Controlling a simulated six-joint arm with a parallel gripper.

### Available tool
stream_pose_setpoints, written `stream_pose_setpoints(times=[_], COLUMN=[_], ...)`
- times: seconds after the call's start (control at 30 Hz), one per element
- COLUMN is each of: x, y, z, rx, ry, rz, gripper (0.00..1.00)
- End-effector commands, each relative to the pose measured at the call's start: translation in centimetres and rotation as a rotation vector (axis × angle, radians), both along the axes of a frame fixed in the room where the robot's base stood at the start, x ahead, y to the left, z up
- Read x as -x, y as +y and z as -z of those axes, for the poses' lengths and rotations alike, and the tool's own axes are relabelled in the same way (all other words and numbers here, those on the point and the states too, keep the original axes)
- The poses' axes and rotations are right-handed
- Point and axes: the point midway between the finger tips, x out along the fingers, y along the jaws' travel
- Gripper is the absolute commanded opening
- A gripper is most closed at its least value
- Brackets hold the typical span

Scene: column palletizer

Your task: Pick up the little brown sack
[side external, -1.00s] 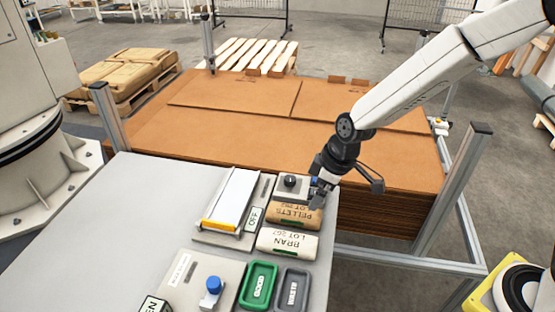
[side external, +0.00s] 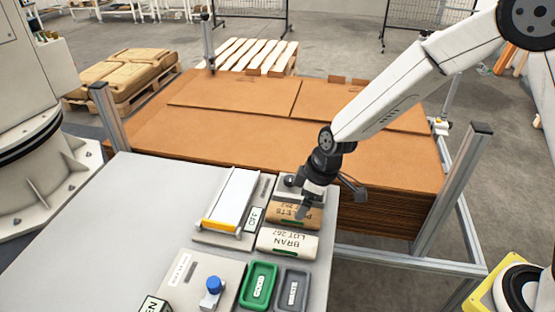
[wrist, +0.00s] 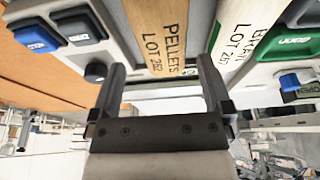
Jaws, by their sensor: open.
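The little brown sack (side external: 283,216), marked PELLETS, lies on the grey table near its right edge. In the wrist view the brown sack (wrist: 162,30) shows beyond and between my fingers. My gripper (side external: 303,211) is low over the sack's right part, with its fingers pointing down and partly hiding the print. In the wrist view my gripper (wrist: 161,68) is open, one finger near each long side of the sack. Whether the fingers touch the sack cannot be told.
A pale BRAN sack (side external: 287,242) lies close beside the brown one. A control box with a black knob (wrist: 95,72) is on the other side. Green (side external: 259,286) and grey (side external: 292,290) trays stand in front. The table's left part is clear.

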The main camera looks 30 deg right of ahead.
Motion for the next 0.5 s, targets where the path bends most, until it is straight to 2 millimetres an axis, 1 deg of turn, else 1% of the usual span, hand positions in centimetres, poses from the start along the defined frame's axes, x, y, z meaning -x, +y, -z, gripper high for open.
stream_pose_setpoints(times=[0.17,0.5], x=[-0.1,-0.5], y=[0.1,1.0], z=[0.4,3.4], rx=[0.001,0.001], ry=[0.001,0.002], rz=[0.0,-0.001], gripper=[1.0,1.0])
